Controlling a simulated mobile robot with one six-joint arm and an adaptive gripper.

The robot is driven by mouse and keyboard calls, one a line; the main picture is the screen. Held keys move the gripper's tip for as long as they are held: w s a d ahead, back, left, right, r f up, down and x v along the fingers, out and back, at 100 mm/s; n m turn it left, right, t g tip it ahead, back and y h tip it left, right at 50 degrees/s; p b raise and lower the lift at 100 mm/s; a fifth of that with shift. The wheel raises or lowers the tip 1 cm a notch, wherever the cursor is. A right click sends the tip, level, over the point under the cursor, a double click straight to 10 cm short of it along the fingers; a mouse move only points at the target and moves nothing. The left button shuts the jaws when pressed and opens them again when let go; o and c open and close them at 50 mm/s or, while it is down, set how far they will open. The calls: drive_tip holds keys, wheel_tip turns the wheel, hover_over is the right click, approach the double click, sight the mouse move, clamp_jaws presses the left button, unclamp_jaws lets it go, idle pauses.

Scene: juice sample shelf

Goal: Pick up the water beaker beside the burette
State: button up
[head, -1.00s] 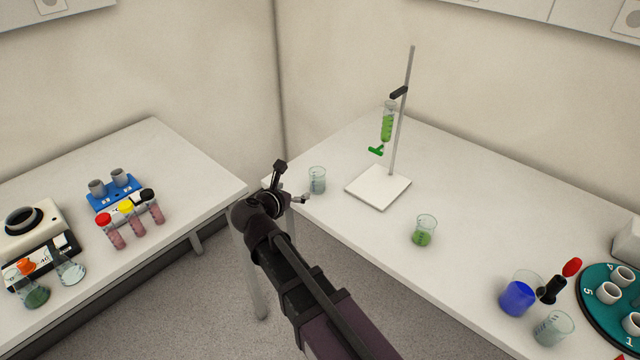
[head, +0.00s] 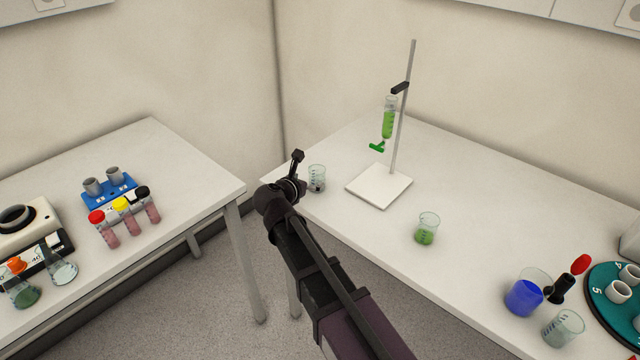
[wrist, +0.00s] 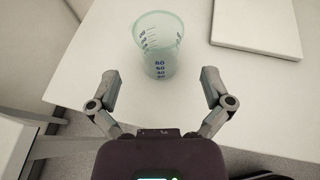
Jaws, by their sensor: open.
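The water beaker (head: 317,177) is a clear beaker with pale contents, standing upright near the back left corner of the right table, left of the burette stand. In the wrist view the beaker (wrist: 158,45) stands just beyond my open fingers, centred between them, with its blue graduations visible. My gripper (wrist: 160,84) is open and empty. In the head view my gripper (head: 302,172) is at the table's left edge, just left of the beaker, one finger raised. The burette (head: 389,118) holds green liquid and is clamped on a rod above a white base (head: 378,187).
A beaker of green liquid (head: 427,229) stands right of the stand. A blue beaker (head: 523,293), a clear beaker (head: 563,328) and a teal rotor (head: 607,302) are at the right front. The left table (head: 180,165) holds tubes and flasks. A gap separates the tables.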

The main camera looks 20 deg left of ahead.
sight(313, 179)
drive_tip(key=shift+w, duration=0.15)
drive_tip(key=b+x, duration=0.1)
drive_tip(key=x, duration=0.1)
drive_tip(key=b+x, duration=0.1)
drive_tip(key=x, duration=0.1)
drive_tip(key=shift+f, duration=0.25)
drive_tip(key=shift+w+d+f, duration=0.1)
drive_tip(key=shift+w+f, duration=0.05)
drive_tip(key=shift+w, duration=0.35)
drive_tip(key=c, duration=1.1)
